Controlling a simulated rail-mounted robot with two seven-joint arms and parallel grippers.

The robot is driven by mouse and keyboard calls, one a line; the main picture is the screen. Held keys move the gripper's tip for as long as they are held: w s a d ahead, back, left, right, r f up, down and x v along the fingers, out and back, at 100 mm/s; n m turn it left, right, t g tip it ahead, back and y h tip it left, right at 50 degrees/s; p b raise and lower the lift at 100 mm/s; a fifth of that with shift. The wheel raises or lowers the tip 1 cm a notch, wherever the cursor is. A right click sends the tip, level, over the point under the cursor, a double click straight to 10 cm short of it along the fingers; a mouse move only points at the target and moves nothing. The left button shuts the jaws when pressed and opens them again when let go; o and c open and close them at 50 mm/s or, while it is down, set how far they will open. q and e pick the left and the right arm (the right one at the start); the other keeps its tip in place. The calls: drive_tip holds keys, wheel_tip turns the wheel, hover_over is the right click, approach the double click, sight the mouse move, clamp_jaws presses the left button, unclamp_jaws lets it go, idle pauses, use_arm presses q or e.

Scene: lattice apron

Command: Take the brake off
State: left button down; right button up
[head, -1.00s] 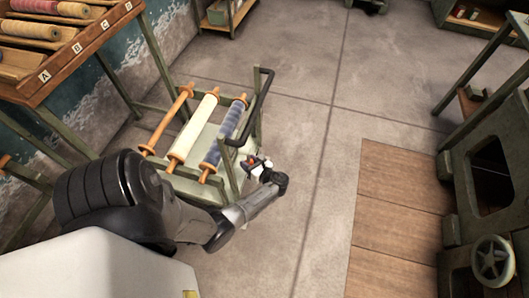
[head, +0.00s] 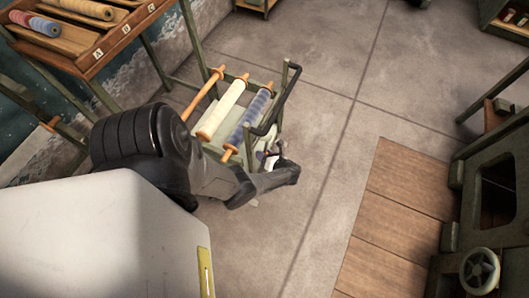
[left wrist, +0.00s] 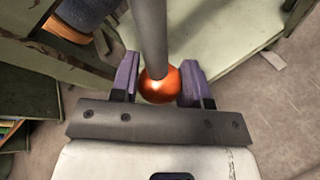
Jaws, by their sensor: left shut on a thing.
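The brake lever shows in the left wrist view as a grey rod with an orange ball knob (left wrist: 160,84) at its end. My left gripper (left wrist: 161,88) has its purple-lined fingers on either side of the knob and is shut on it. In the head view my left gripper (head: 273,158) is at the near right side of the green cart (head: 215,151), below its black push handle (head: 282,101); the knob cannot be made out there. The cart carries an orange bare roller (head: 203,93), a cream roll (head: 222,107) and a blue roll (head: 248,118). My right gripper is not in view.
A wooden rack (head: 75,62) with rolls and letter labels stands at the upper left by the wall. A wooden floor panel (head: 395,215) and a green machine with a handwheel (head: 480,270) are on the right. Grey floor (head: 330,135) is clear between cart and panel.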

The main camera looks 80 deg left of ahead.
use_arm(q)
drive_tip(key=shift+r, duration=0.15)
drive_tip(key=c, duration=0.6)
unclamp_jaws()
drive_tip(key=shift+d, duration=0.1)
drive_tip(key=shift+c, duration=0.2)
